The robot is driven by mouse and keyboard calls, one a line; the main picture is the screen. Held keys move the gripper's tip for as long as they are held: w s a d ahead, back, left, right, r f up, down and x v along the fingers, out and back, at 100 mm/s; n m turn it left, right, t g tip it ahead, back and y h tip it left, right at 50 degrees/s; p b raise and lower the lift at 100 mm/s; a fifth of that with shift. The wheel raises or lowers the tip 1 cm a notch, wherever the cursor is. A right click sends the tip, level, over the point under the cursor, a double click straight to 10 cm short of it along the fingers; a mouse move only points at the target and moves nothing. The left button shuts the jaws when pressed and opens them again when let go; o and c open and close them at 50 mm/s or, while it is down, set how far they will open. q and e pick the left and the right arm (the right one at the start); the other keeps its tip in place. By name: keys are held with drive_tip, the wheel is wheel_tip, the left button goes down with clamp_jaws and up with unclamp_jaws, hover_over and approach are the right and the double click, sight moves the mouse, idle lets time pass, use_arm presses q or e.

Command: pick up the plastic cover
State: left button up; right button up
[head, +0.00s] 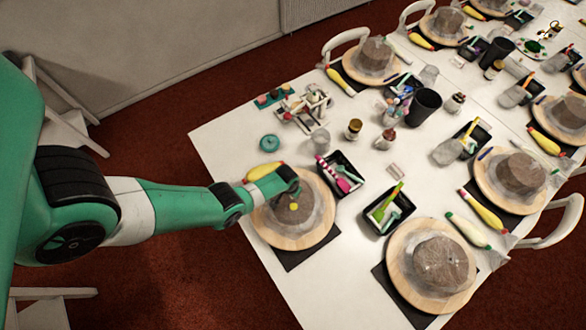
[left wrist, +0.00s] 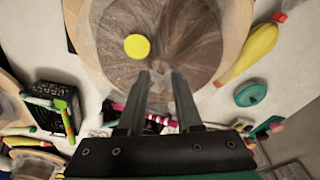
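A brown clay lump sits under a clear, wrinkled plastic cover (head: 315,217) on a round wooden turntable (head: 298,242) at the table's near left corner. The cover also fills the top of the left wrist view (left wrist: 185,35). A yellow disc (left wrist: 137,47) shows against it. My left gripper (head: 294,194) is over the covered lump and hides part of it in the head view. In the left wrist view its fingers (left wrist: 161,75) stand apart, with pale, crinkled plastic near their tips. I cannot tell whether they touch it. My right gripper is not in view.
A black tray of tools (head: 347,192) stands close to the right of the turntable. A yellow bottle (left wrist: 254,50) and a teal round item (head: 270,142) lie beyond it. Another covered lump (head: 441,262) stands on a turntable to the right. Several similar places fill the table.

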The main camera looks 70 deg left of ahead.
use_arm(q)
clamp_jaws()
idle(1.0)
